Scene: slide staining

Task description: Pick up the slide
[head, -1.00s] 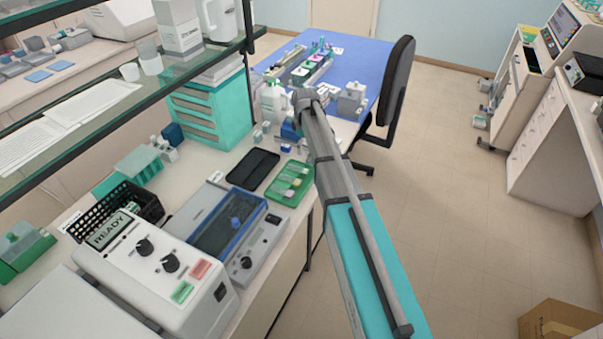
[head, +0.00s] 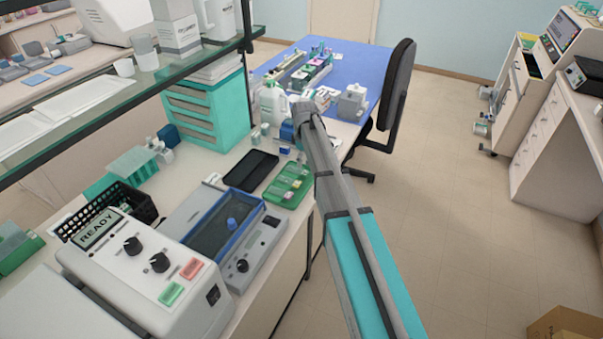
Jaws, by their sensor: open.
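I cannot make out a single slide for certain at this size. A green tray (head: 307,187) on the bench, just left of my arm, holds a few small pale and coloured pieces, too small to identify. A flat black tray (head: 251,170) lies to its left. My arm reaches away from the lower right, past the green tray, to a grey joint near the bench's far end. My gripper cannot be made out; the parts beyond that joint are hidden.
A white instrument marked READY (head: 150,270) and a blue-rimmed bath (head: 222,225) stand on the near bench. A black basket (head: 143,204), a teal drawer unit (head: 215,112) and a glass shelf (head: 120,92) are to the left. A chair (head: 397,95) stands beside the blue-topped table (head: 285,60).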

